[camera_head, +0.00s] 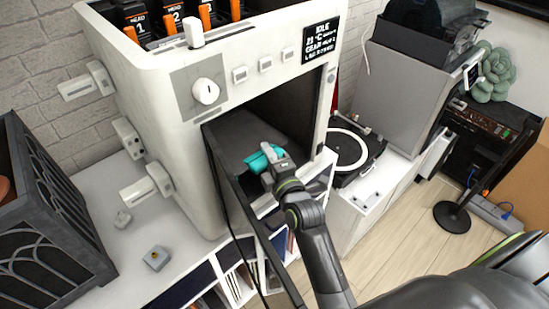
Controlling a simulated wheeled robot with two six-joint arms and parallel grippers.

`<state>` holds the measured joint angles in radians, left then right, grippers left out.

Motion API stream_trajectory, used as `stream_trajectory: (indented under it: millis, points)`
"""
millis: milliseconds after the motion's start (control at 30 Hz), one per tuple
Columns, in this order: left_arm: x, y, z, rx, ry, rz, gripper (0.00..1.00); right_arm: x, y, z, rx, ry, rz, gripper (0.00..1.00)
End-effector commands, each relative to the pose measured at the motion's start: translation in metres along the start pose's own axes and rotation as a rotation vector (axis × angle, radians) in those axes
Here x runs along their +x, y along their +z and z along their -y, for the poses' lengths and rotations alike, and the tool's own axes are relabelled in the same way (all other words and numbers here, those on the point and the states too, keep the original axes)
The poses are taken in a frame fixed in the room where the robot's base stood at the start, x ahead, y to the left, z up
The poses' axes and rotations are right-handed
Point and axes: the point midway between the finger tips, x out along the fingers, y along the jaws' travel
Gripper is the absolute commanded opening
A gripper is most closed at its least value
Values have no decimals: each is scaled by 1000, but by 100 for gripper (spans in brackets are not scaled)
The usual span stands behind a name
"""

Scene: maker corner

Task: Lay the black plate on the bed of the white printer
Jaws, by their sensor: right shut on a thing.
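The white printer (155,95) stands on the white cabinet with its front opening showing a dark interior. My right gripper (270,158) is at that opening, reaching in from below. It is shut on a small teal piece (260,160), partly covered by the fingers. A dark grey surface (235,137) lies behind the gripper inside the opening; I cannot tell whether it is the black plate or the printer's inner wall. The printer bed is not clearly visible. My left gripper is not in view.
A narrow dark panel (258,228) hangs open at the printer's front, close beside my right arm. A dark arched crate (45,215) stands at the left. A small grey block (156,258) lies on the cabinet top. A turntable (350,150) stands right of the printer.

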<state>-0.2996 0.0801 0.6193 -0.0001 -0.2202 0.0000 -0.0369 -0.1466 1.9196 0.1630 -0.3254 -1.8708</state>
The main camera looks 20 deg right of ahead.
Motion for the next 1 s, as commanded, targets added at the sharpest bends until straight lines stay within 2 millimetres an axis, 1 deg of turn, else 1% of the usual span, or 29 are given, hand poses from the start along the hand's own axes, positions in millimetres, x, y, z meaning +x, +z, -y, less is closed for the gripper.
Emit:
stream_trajectory:
  millis: [267, 600, 700, 800, 1000]
  points:
    - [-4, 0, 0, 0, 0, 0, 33, 22, -7, -2, 0, 3, -1, 0]
    - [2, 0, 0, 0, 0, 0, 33, 48, -16, -1, 0, 4, -1, 0]
    - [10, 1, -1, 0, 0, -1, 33, 48, -16, 11, 0, 2, 0, 0]
    - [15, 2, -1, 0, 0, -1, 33, 48, -16, 17, 0, 1, -1, 0]
    - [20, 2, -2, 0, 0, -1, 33, 49, -16, 24, 0, 2, -1, 0]
